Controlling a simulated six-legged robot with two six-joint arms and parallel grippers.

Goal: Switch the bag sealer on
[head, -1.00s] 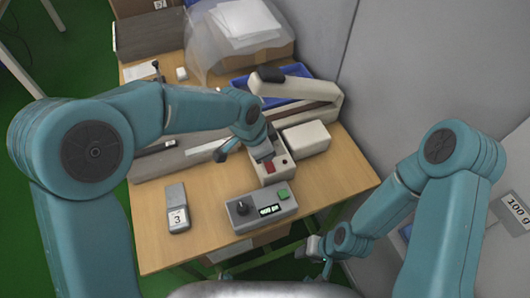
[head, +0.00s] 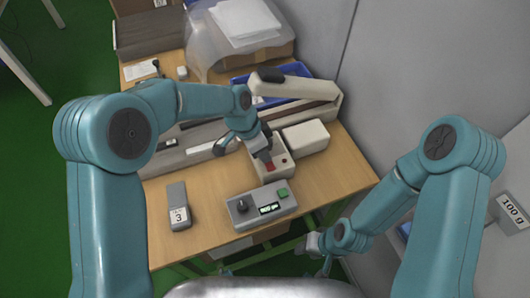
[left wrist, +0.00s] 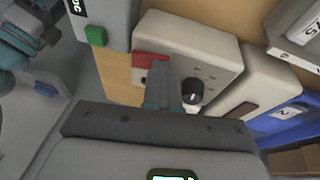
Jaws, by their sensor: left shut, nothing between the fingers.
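The bag sealer (head: 205,150) is a long pale machine across the table with a raised lever arm. Its control box (head: 274,171) at the front carries a red switch (head: 270,165). In the left wrist view the red switch (left wrist: 148,60) sits beside a black-and-white knob (left wrist: 192,92). My left gripper (head: 264,157) is shut and empty, its fingertips right at the red switch and partly hiding it. In the left wrist view its fingers (left wrist: 164,82) reach the switch's edge; I cannot tell whether they touch. My right gripper (head: 318,250) hangs past the table's front right edge, its jaws unclear.
A grey box with a knob, display and green button (head: 262,206) stands in front. A grey device labelled 3 (head: 178,207) lies at the left. A white block (head: 306,138) is right of the control box. A blue bin (head: 240,84) is behind. The right front tabletop is bare.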

